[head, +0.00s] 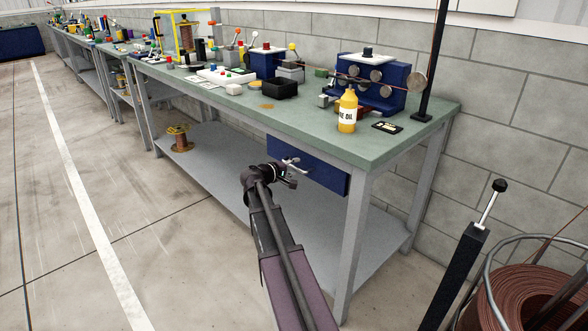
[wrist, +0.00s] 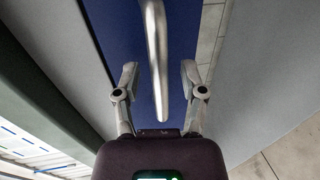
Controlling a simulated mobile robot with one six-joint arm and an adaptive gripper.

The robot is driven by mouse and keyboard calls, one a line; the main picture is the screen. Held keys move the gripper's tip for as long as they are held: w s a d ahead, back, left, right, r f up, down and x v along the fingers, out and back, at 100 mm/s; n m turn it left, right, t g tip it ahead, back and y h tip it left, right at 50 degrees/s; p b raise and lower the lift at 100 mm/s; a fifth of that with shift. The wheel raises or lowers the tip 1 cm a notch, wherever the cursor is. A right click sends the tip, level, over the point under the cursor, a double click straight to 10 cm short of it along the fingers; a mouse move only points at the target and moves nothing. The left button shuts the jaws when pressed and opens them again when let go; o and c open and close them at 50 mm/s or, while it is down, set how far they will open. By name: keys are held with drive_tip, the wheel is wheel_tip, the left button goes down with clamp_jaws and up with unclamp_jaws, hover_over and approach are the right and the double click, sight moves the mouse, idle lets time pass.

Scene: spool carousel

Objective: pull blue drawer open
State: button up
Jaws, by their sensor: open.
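The blue drawer (head: 329,177) hangs under the near end of the green workbench top and looks shut. In the wrist view the blue drawer front (wrist: 118,32) fills the upper middle. A grey metal bar handle (wrist: 156,55) runs down the picture in front of it. My gripper (wrist: 159,75) is open, with one finger on each side of the handle. Neither finger visibly touches the bar.
The green workbench (head: 375,152) has a grey leg (head: 352,250) close to the right of my arm. A lower grey shelf (head: 215,172) carries a spool (head: 180,138). An oil bottle (head: 348,112) stands above the drawer. The floor to the left is clear.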

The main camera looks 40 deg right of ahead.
clamp_jaws()
drive_tip(key=shift+s+a, duration=0.1)
drive_tip(key=shift+s, duration=0.05)
